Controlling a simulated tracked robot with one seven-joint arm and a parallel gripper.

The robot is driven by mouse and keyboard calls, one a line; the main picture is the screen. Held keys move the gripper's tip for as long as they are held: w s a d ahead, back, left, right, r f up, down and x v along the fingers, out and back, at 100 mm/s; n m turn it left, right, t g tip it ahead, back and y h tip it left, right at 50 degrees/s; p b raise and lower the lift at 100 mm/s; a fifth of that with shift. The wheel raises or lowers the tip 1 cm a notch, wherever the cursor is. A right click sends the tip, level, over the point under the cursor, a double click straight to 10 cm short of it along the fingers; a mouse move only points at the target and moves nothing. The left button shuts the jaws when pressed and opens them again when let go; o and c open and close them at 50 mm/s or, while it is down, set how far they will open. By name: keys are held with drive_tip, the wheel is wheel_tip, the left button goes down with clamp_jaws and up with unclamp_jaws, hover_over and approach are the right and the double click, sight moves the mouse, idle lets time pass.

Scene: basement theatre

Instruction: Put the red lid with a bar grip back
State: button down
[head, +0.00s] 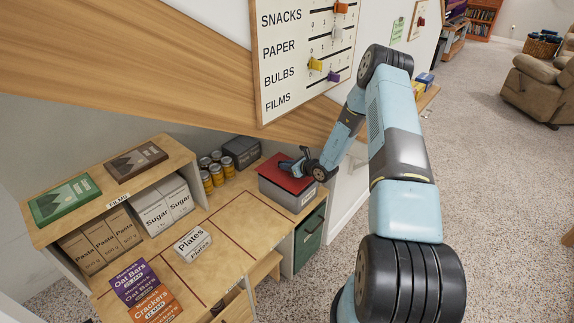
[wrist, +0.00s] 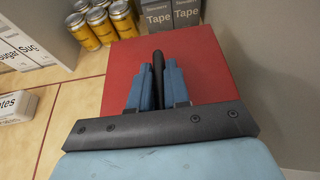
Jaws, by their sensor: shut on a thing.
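The red lid (head: 283,174) lies over the top of a grey box (head: 278,192) at the right end of the wooden counter. In the wrist view the red lid (wrist: 201,67) fills the middle, with its dark bar grip (wrist: 158,66) standing up from it. My gripper (head: 297,166) is at the lid, shut on the bar grip, with a blue finger on each side of it in the wrist view (wrist: 157,86). The lid looks seated on the box or very close to it; a small gap cannot be ruled out.
Cans (head: 213,171) and dark tape boxes (head: 241,151) stand behind the lid. A wall board (head: 308,45) hangs above. A wall is close on the right of the lid.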

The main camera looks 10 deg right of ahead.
drive_tip(key=shift+s+f, duration=0.15)
drive_tip(key=shift+f, duration=0.15)
drive_tip(key=shift+d, duration=0.2)
drive_tip(key=shift+f, duration=0.35)
drive_tip(key=c, duration=1.1)
unclamp_jaws()
drive_tip(key=shift+r, duration=0.3)
drive_tip(key=s+d, duration=0.7)
drive_tip(key=s, duration=0.3)
drive_tip(key=shift+s+d+r, duration=0.25)
drive_tip(key=shift+d+r, duration=0.05)
drive_tip(key=shift+d, duration=0.05)
